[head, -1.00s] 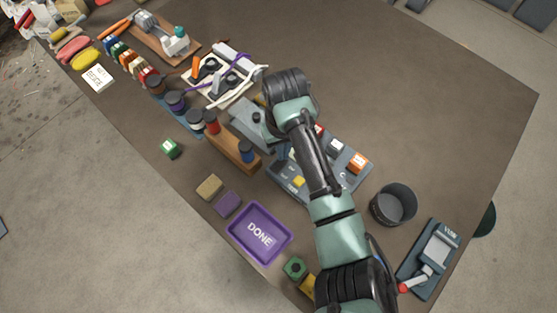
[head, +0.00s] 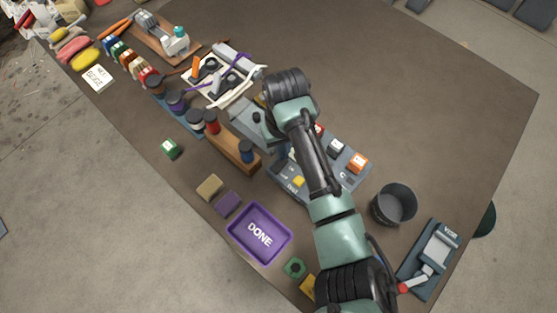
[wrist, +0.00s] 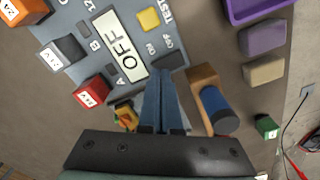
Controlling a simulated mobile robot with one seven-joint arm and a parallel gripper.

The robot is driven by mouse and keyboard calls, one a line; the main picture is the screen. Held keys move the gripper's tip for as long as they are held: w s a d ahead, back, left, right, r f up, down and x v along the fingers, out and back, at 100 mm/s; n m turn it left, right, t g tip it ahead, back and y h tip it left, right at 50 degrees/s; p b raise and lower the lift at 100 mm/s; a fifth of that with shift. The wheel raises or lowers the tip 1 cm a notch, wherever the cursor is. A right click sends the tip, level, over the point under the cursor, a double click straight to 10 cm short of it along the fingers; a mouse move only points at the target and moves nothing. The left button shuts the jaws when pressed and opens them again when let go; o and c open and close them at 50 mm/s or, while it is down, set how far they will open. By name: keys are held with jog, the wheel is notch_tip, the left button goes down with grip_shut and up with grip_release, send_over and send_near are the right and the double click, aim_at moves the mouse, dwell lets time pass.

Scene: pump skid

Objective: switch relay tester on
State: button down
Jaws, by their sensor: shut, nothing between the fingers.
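The relay tester (head: 283,183) is a grey panel on the bench, partly hidden by my arm in the head view. In the wrist view, the tester (wrist: 75,22) has a white display (wrist: 122,46) reading OFF and a yellow button (wrist: 149,18) marked TEST. A small dark switch (wrist: 171,61) with small labels above it lies right at my fingertips. My gripper (wrist: 167,74) is shut and empty, its blue fingers at the tester's edge by this switch. I cannot tell whether they touch it. The fingers are mostly hidden behind my arm in the head view.
A purple DONE tray (head: 260,233), a dark bin (head: 394,204) and a vise (head: 432,258) stand nearby.

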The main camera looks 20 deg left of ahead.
jog(key=shift+f+b, duration=0.6)
jog(key=shift+f, duration=0.45)
dwell(0.5)
jog(key=shift+r, duration=0.15)
notch_tip(320, 180, up, 7)
jog(key=p, duration=0.7)
jog(key=shift+p, duration=0.35)
